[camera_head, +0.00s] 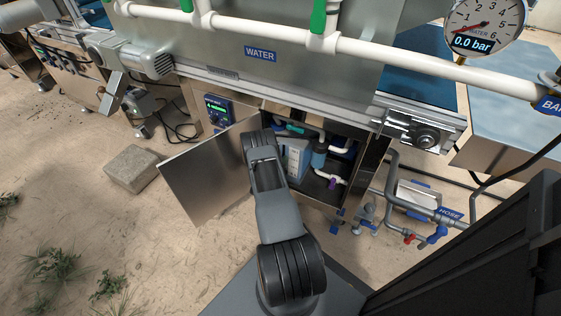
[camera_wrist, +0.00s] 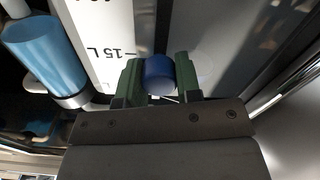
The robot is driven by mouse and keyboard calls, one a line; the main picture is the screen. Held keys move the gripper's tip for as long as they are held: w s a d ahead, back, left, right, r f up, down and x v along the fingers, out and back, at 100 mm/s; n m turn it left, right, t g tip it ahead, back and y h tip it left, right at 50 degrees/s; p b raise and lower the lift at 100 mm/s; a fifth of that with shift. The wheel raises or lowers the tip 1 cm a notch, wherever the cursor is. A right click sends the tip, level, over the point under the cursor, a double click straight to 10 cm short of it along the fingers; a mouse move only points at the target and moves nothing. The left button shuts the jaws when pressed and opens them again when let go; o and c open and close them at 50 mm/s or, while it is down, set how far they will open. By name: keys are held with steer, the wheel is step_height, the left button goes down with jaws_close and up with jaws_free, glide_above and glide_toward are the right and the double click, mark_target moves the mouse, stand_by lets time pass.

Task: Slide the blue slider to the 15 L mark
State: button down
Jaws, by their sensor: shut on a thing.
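In the wrist view the blue slider (camera_wrist: 159,72) is a short blue knob between the green fingers of my gripper (camera_wrist: 160,80). The fingers are shut on it. A white scale (camera_wrist: 105,30) stands just left of the slider, with a "15 L" mark (camera_wrist: 112,52) a little above and left of the knob in the picture. Another mark shows partly at the top edge. In the head view the white tank (camera_head: 295,158) is inside the open cabinet, partly behind my arm. My gripper and the slider are hidden there.
A blue cylinder (camera_wrist: 45,55) stands left of the scale in the wrist view. In the head view the cabinet door (camera_head: 212,170) stands open to the left. A stone block (camera_head: 133,168) lies on the sand.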

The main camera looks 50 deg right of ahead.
steer(key=c, duration=0.8)
jaws_free()
steer(key=p+v, duration=0.3)
steer(key=v, duration=1)
steer(key=shift+a, duration=0.4)
steer(key=shift+f, duration=0.1)
